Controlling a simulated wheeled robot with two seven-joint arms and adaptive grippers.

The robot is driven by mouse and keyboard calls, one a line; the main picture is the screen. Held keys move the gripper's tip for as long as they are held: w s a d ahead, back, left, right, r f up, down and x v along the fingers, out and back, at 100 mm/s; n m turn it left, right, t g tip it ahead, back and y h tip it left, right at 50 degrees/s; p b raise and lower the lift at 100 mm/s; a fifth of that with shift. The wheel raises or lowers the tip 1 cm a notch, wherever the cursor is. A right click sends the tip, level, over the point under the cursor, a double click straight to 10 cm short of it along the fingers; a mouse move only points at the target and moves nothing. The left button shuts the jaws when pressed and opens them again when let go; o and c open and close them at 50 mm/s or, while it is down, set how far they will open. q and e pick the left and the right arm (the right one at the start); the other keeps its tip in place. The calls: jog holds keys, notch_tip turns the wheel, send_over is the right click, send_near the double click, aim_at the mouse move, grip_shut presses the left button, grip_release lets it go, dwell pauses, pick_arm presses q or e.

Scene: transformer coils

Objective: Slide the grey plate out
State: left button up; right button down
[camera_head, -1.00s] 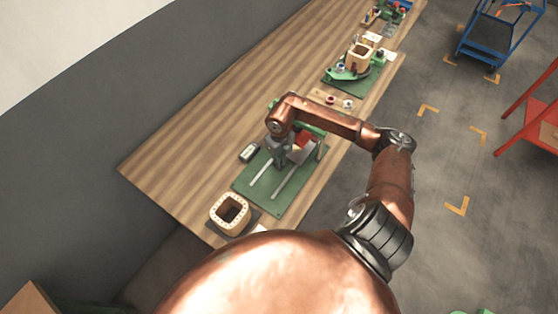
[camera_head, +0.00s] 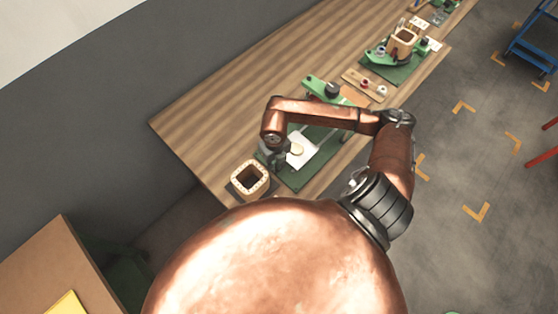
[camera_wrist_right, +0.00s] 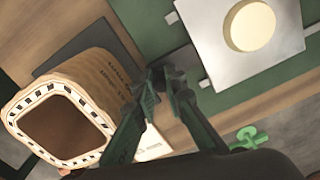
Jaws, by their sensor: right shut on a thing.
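The grey plate (camera_head: 306,156) lies over the green base (camera_head: 312,176), with a round cream disc (camera_head: 297,150) on it. The plate (camera_wrist_right: 208,50) and the disc (camera_wrist_right: 250,25) also show at the upper right of the wrist view. My right gripper (camera_head: 273,158) is low at the plate's near-left edge; in the wrist view (camera_wrist_right: 160,78) its fingers are close together beside that edge. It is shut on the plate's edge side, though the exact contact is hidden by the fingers. My left gripper is not in view.
A square tan coil (camera_head: 250,178) stands close to my right gripper, on its left. A green fixture with a black knob (camera_head: 332,90) stands behind my arm. Another coil (camera_head: 403,42) stands further along the bench (camera_head: 210,110). The bench's left part is bare.

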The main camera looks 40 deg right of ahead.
jog(key=c, duration=2)
grip_release()
jog(key=shift+o, duration=0.2)
jog(key=shift+r, duration=0.15)
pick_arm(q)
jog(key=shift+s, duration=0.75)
pick_arm(e)
notch_tip(320, 180, up, 12)
